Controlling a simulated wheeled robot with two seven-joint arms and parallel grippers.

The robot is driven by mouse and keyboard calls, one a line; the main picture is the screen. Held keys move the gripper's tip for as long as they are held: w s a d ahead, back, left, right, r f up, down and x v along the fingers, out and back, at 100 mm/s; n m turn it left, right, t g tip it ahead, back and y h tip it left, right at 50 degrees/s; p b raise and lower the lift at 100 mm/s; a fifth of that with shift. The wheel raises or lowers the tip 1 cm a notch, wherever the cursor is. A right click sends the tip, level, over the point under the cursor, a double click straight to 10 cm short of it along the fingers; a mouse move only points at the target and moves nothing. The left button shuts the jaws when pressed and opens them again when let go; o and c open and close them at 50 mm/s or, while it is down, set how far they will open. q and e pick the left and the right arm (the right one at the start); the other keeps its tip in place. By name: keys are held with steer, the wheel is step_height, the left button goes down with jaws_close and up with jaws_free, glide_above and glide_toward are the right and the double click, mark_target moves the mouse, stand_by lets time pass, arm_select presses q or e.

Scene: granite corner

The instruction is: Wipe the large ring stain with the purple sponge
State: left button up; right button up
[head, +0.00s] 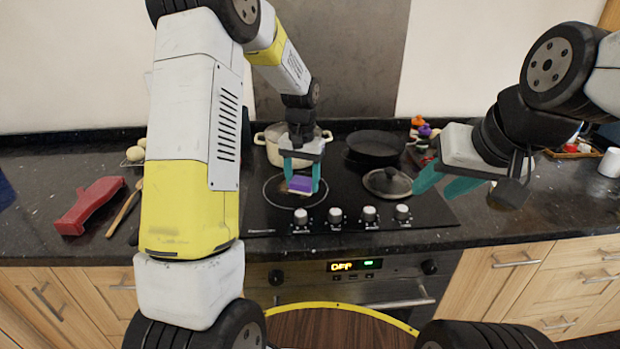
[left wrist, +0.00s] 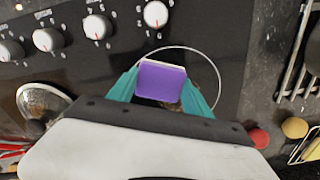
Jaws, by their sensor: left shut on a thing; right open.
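The purple sponge (head: 300,184) is between the teal fingers of my left gripper (head: 302,181), which is shut on it. It is low over the front left of the black cooktop, inside a thin pale ring (head: 264,190). In the left wrist view the sponge (left wrist: 161,80) covers part of this ring (left wrist: 212,65). I cannot tell whether the ring is the stain or a burner marking, nor whether the sponge touches the glass. A brownish patch shows beside the sponge there. My right gripper (head: 432,193) is open and empty near the cooktop's right side.
A cream pot (head: 275,151) stands behind the sponge. A dark pan (head: 375,146) and a lid (head: 387,182) sit to its right. Several knobs (head: 335,215) line the cooktop's front edge. A red object (head: 90,205) and a wooden utensil (head: 124,208) lie left.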

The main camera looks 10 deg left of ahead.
mark_target(302, 180)
arm_select(q)
steer(key=shift+r, duration=2.05)
